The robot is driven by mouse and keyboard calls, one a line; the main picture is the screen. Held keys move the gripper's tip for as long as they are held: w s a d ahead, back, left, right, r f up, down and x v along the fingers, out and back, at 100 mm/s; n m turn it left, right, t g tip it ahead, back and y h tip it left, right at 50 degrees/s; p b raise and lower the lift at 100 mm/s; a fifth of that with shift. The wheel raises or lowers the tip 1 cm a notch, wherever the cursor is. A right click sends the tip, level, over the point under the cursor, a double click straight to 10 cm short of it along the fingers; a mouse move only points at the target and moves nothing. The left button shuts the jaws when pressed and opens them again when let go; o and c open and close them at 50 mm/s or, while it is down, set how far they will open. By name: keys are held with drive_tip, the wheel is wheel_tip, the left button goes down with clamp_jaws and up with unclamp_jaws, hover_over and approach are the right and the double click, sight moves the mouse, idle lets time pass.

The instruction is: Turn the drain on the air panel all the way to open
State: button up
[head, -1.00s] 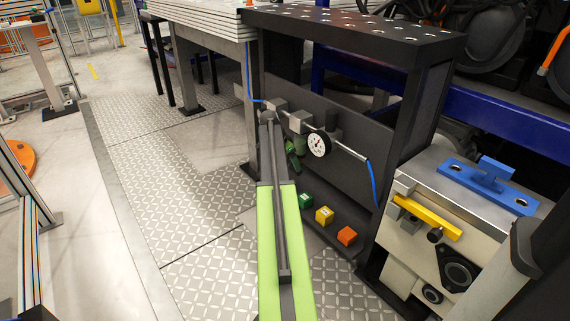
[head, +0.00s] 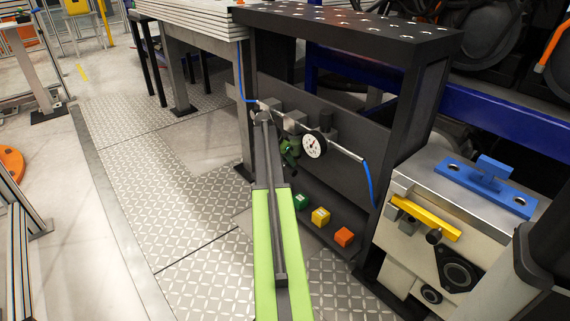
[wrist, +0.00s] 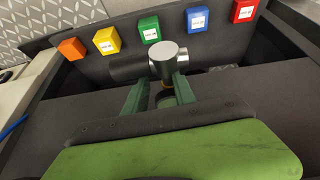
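The air panel (head: 335,177) is a dark upright plate with a silver pipe, grey blocks and a round white gauge (head: 313,145). In the head view my gripper (head: 288,152) is below the pipe, left of the gauge, and the drain cannot be made out there.
Green (head: 301,201), yellow (head: 320,217) and orange (head: 344,237) blocks stand low in front of the panel; a blue one (wrist: 197,19) and a red one (wrist: 243,10) show in the wrist view. A machine with a yellow bar (head: 426,217) stands at right. Patterned floor at left is clear.

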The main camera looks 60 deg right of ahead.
sight(285, 166)
drive_tip(key=shift+o, duration=1.2)
drive_tip(key=shift+a+f, duration=0.25)
drive_tip(key=o, duration=0.9)
drive_tip(key=a+r+p, duration=0.2)
drive_tip(key=r+p, duration=0.1)
drive_tip(key=shift+a+r, duration=0.1)
drive_tip(key=shift+r, duration=0.05)
drive_tip(key=shift+o, duration=1.2)
drive_tip(key=shift+a+r+p, duration=0.1)
drive_tip(key=shift+r+p, duration=0.25)
drive_tip(key=shift+p, duration=0.2)
drive_tip(key=s+p+v, duration=0.1)
drive_tip(key=p+v, duration=1.4)
drive_tip(key=v, duration=0.1)
drive_tip(key=shift+d+r, duration=0.35)
drive_tip(key=shift+d, duration=0.05)
drive_tip(key=shift+s, duration=0.15)
